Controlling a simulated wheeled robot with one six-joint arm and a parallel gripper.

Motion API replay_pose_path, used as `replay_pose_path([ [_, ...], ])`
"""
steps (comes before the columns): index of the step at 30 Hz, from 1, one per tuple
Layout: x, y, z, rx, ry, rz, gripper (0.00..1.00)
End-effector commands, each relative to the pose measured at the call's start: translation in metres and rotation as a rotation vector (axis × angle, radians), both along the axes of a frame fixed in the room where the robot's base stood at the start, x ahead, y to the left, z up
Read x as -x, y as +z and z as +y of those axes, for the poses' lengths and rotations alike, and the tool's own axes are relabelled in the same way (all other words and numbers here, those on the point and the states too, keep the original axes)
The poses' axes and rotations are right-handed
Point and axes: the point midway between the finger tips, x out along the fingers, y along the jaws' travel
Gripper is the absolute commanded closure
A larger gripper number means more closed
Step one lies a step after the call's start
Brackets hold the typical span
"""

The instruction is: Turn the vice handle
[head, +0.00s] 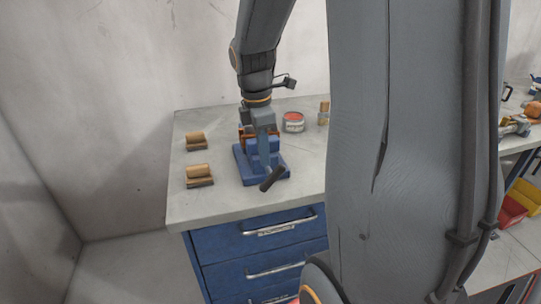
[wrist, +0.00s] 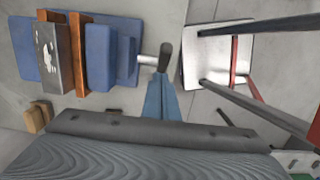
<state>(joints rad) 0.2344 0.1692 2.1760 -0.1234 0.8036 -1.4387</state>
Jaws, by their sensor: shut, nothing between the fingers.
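The blue vice (head: 243,163) stands on the grey workbench. In the wrist view the vice (wrist: 97,55) is at the upper left, with a worn metal block (wrist: 52,58) between its brown jaw plates. Its handle has a dark grip (head: 272,179), at the vice's front right in the head view. The dark grip (wrist: 165,53) also shows in the wrist view, beside the pale screw end. My gripper (wrist: 164,80) is shut and empty, its fingertips at the near end of the grip. I cannot tell if they touch it. In the head view my gripper hangs over the vice.
Two wooden blocks (head: 199,174) (head: 196,140) lie left of the vice on the workbench (head: 215,207). A tin with a red top (head: 293,122) stands behind right. Blue drawers (head: 265,247) are below. A white-topped stool (wrist: 216,60) shows right in the wrist view.

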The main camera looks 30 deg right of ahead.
Motion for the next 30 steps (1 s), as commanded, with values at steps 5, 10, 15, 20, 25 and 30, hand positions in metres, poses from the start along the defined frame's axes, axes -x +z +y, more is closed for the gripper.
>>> replay_pose_path([
  [5,0.005,-0.011,-0.013,-0.001,0.0,0.003,1.0],
  [10,0.005,-0.014,-0.016,0.0,0.0,0.0,1.0],
  [15,0.005,-0.014,-0.016,0.0,0.001,0.0,1.0],
  [20,0.005,-0.014,-0.017,0.0,0.0,0.001,1.0],
  [25,0.009,-0.016,-0.025,-0.001,-0.001,0.004,1.0],
  [30,0.012,-0.018,-0.034,0.0,-0.001,0.004,1.0],
])
